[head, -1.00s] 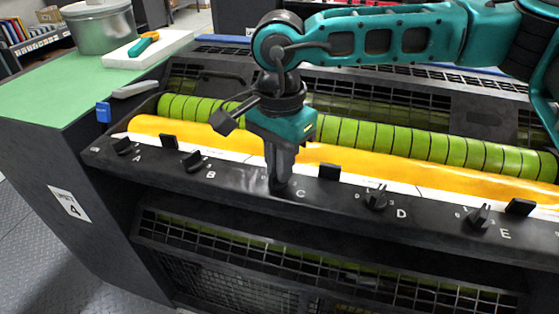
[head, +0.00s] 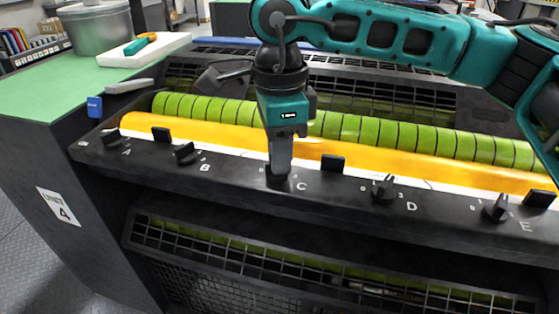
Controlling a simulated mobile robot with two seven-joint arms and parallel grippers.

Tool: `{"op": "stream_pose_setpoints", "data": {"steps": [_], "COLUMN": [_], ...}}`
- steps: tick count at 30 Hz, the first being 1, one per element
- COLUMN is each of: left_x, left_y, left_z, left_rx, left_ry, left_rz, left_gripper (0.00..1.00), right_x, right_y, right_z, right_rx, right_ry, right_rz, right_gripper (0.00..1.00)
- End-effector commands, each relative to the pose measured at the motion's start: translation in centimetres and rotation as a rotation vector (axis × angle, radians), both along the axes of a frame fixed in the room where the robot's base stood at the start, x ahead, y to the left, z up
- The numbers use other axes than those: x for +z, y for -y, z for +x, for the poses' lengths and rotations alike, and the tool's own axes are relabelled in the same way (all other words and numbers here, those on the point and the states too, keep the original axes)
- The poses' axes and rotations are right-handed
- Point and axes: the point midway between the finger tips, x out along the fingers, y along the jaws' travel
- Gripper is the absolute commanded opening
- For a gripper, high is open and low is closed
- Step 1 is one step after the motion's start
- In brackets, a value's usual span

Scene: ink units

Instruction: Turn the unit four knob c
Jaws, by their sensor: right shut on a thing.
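The ink unit's black front rail carries a row of black knobs lettered A to E, and a label with a 4 (head: 59,206) is on the unit's side. My right gripper (head: 279,174) points down at the rail beside the letter C. It is shut on knob C, which its fingers mostly hide. Knob B (head: 186,153) and knob A (head: 112,138) are to the left. Knob D (head: 384,189) and knob E (head: 496,207) are to the right. My left gripper is not in view.
A yellow ink roller (head: 400,166) and a green ribbed roller (head: 390,140) lie behind the rail. Black blocks such as this one (head: 332,162) stand along the rail. A green-topped bench (head: 30,92) at the left holds a metal pot (head: 98,32) and a white board (head: 118,56).

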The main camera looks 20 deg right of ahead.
Motion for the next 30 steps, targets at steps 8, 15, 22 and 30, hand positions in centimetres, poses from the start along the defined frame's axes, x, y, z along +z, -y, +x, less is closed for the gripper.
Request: {"op": "stream_pose_setpoints", "data": {"steps": [8, 15, 22, 30], "left_x": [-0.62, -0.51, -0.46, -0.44], "left_y": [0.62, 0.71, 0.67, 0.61], "left_z": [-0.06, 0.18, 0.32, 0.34], "left_rx": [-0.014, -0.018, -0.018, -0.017], "left_ry": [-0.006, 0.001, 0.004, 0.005], "left_rz": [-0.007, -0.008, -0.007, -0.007], "left_gripper": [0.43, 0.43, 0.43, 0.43], "right_x": [-0.11, -0.02, 0.05, 0.05], "right_y": [-0.08, -0.08, -0.08, -0.08], "right_z": [-0.05, -0.07, -0.07, -0.06], "right_rx": [-0.159, -0.224, -0.240, -0.240], "right_ry": [0.000, 0.001, 0.001, 0.001], "right_rz": [0.002, 0.002, 0.002, 0.002], "right_gripper": [0.00, 0.00, 0.00, 0.13]}}
